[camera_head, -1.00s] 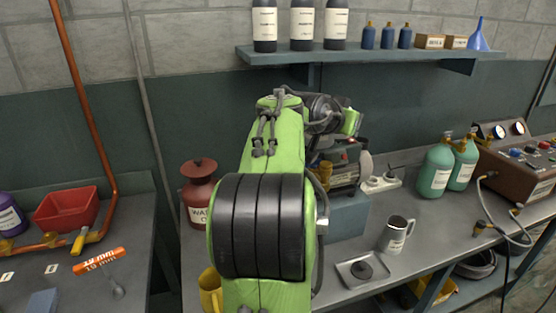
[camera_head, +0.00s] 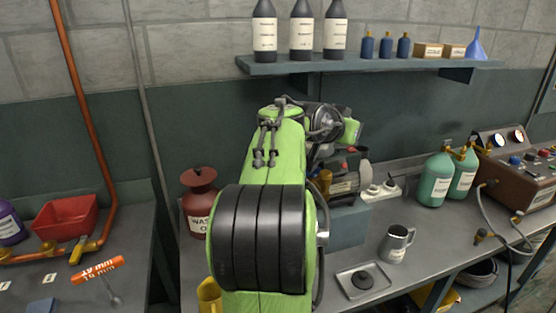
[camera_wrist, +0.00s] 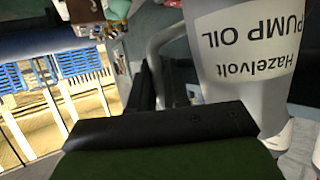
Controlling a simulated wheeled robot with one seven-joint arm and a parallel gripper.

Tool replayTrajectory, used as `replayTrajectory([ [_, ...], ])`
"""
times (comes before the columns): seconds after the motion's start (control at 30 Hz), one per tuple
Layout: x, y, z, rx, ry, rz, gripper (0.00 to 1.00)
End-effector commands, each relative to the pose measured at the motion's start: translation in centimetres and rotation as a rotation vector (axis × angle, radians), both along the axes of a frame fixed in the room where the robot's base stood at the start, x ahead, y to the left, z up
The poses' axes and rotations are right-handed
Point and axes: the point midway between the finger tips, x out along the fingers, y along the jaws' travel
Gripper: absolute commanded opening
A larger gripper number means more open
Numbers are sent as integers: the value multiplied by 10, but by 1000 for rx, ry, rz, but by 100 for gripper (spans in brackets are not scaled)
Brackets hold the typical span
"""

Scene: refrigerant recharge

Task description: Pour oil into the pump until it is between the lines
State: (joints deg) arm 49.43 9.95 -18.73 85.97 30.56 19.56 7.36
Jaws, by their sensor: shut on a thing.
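In the wrist view a grey jug (camera_wrist: 212,75) has a white label that reads Hazelvolt PUMP OIL, upside down in that picture. My gripper (camera_wrist: 165,95) is shut on its handle. In the head view my arm hides my gripper and the held jug. The pump (camera_head: 344,186), dark with a rounded grey end, stands on a blue-grey block, partly behind my arm. Its level lines and any oil level are too small or hidden to read. I cannot tell whether oil is flowing.
A metal mug-like jug (camera_head: 396,243) stands on the bench beside a square tray (camera_head: 349,281). Green cylinders (camera_head: 434,180) and a brown gauge box (camera_head: 507,174) are at the right. A red waste-oil can (camera_head: 198,205) is left of my arm. A shelf (camera_head: 375,65) with bottles hangs above.

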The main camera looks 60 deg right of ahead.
Motion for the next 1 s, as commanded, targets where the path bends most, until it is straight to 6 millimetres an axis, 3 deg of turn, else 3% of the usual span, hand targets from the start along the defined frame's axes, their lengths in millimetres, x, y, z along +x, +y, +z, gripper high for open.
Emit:
replayTrajectory([
  [0.57,0,0,2,-2,-1,-1,0],
  [1.0,0,0,59,-3,-1,0,0],
])
